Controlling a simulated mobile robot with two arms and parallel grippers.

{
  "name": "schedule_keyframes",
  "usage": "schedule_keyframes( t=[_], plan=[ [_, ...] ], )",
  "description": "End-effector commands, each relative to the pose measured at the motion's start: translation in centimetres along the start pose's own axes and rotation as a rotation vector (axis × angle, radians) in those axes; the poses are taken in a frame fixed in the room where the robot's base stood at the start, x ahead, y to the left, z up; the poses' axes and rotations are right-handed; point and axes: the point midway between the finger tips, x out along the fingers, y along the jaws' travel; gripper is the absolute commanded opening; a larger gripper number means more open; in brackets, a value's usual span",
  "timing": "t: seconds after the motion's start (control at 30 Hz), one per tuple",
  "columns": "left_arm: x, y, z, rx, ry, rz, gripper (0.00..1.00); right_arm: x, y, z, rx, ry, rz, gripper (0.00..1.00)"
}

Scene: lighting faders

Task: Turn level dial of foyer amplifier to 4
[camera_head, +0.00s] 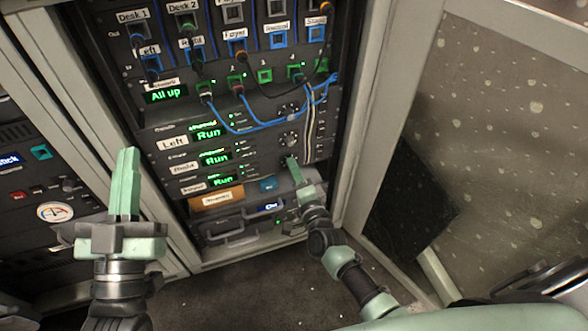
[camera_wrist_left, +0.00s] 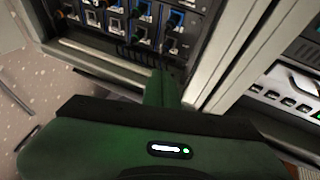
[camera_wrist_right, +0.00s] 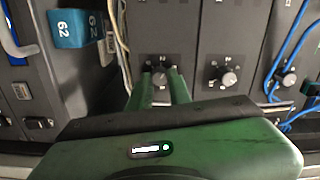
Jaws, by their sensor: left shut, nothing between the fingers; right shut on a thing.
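The foyer amplifier (camera_head: 222,180) is the lowest of three stacked units with green "Run" displays; its small label is hard to read. Its level dial is mostly hidden by my right gripper (camera_head: 292,163) in the head view. In the right wrist view, the level dial (camera_wrist_right: 160,88) sits between the fingertips of my right gripper (camera_wrist_right: 161,80), which is shut on it. The dial's pointer and set number are not readable. My left gripper (camera_head: 128,155) is shut and empty, pointing up, left of and apart from this rack.
Two similar dials, for the right amplifier (camera_wrist_right: 227,77) and left amplifier (camera_wrist_right: 288,77), sit close by. Blue cables (camera_head: 250,128) and pale cables (camera_head: 310,125) hang near the dials. Below are an orange-labelled panel (camera_head: 217,198) and a drawer handle. A rack frame post (camera_head: 362,110) stands right.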

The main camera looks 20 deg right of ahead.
Motion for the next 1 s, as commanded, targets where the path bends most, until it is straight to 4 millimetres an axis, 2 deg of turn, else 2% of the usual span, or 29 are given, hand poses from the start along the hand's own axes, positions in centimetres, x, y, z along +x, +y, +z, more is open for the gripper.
schedule_keyframes(
  t=[0.2,0.5,0.7,1.0],
  plan=[
    [-0.1,0.2,-1.8,-0.005,0.102,0.005,0.00,-0.1,0.3,0.0,0.189,-0.001,0.002,0.00],
    [-0.6,0.5,-4.4,-0.011,0.245,0.011,0.00,-0.1,0.3,0.0,0.382,0.000,0.002,0.00],
    [-0.9,0.6,-5.5,-0.013,0.302,0.013,0.00,-0.1,0.3,0.0,0.453,0.000,0.002,0.00],
    [-1.1,0.7,-6.0,-0.014,0.329,0.014,0.00,-0.1,0.2,0.1,0.482,0.000,0.002,0.00]
  ],
)
